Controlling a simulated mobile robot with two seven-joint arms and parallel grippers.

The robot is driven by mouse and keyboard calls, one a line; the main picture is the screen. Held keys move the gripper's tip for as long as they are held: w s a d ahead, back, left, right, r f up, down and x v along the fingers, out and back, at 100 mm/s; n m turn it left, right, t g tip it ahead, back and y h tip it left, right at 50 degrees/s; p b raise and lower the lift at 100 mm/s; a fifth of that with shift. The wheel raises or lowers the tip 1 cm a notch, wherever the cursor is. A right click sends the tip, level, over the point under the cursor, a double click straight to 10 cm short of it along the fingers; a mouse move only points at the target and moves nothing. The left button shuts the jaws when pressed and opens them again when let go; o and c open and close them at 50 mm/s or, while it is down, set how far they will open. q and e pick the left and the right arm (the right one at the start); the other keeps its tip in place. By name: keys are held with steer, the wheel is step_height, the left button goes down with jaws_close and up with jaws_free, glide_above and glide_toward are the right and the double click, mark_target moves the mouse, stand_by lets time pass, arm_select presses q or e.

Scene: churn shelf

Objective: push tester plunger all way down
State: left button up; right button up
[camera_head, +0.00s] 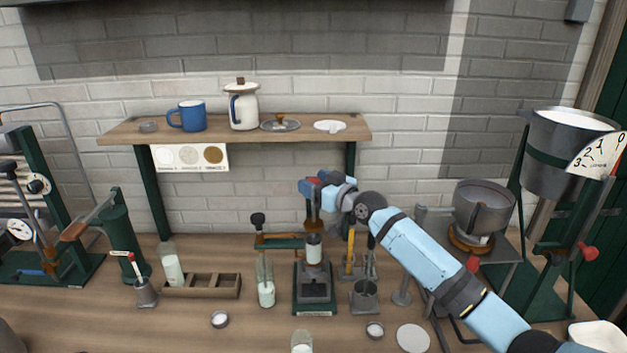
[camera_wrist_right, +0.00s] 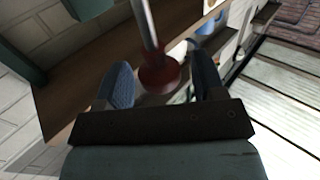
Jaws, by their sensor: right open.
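The tester (camera_head: 315,296) stands at the middle of the bench, a dark upright frame on a base with a small label. A pale cylinder (camera_head: 314,250) sits in its lower part. My right gripper (camera_head: 318,186) is at the top of the tester, its arm coming in from the right. In the right wrist view its two blue fingers (camera_wrist_right: 165,88) are open. A dark red knob on a metal rod, which looks like the plunger (camera_wrist_right: 158,74), shows between them, with gaps at the sides. I cannot tell whether anything touches it. My left gripper is not in view.
A bottle stand with a black knob (camera_head: 258,219) is close left of the tester. A metal cup (camera_head: 364,294) stands close right. A wall shelf (camera_head: 235,131) with a blue mug (camera_head: 187,116) and white pot (camera_head: 243,106) is behind. Small dishes lie in front.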

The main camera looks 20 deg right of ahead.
steer(key=shift+w+a, duration=0.15)
steer(key=shift+w, duration=0.15)
jaws_close()
step_height(320, 180, down, 7)
steer(key=b, duration=0.6)
steer(key=shift+f, duration=0.15)
steer(key=shift+s, duration=0.1)
steer(key=shift+c, duration=1.1)
jaws_free()
steer(key=shift+o, duration=1.1)
